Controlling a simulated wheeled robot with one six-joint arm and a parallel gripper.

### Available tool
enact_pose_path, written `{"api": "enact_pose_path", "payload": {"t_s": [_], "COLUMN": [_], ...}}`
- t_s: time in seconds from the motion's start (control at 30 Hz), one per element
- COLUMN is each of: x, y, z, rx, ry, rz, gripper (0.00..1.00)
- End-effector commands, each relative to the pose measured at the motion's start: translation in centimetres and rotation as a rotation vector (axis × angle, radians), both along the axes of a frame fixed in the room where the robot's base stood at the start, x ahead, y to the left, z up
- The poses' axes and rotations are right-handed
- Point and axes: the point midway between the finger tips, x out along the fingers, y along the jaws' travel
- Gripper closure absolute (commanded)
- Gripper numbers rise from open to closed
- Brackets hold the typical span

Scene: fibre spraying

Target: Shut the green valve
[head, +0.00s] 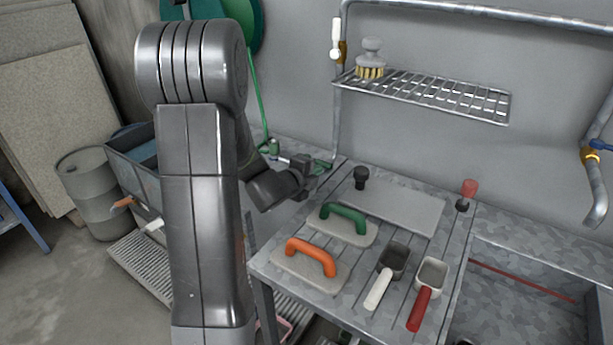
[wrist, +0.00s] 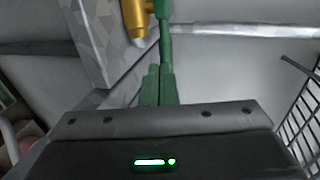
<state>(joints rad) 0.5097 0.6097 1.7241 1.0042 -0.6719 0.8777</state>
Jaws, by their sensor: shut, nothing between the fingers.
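In the wrist view the green valve lever (wrist: 165,42) stands just beyond my fingertips, beside a brass valve body (wrist: 136,18) at the upper left. My gripper (wrist: 159,84) is shut and empty, its green fingers together below the lever. The fingertips overlap the lever's near end in the picture; I cannot tell whether they touch. In the head view my gripper (head: 320,167) is small, low against the wall behind the bench, left of the grey plate. There the valve cannot be told apart from the green fingers.
The bench holds an orange-handled float (head: 311,258), a green-handled float (head: 345,219), a white-handled scoop (head: 378,288) and a red-handled scoop (head: 419,307). A wire rack (head: 430,96) with a brush (head: 371,58) hangs above. A sink (head: 520,300) lies to the right.

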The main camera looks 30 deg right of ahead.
Motion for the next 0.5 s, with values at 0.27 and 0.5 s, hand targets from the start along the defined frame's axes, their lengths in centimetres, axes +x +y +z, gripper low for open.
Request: {"api": "enact_pose_path", "payload": {"t_s": [0.27, 0.5], "x": [0.37, 0.35], "y": [-0.67, -0.66], "z": [-0.04, -0.07], "rx": [0.000, 0.000], "ry": [0.000, -0.001], "rz": [0.000, 0.002], "gripper": [1.00, 1.00]}}
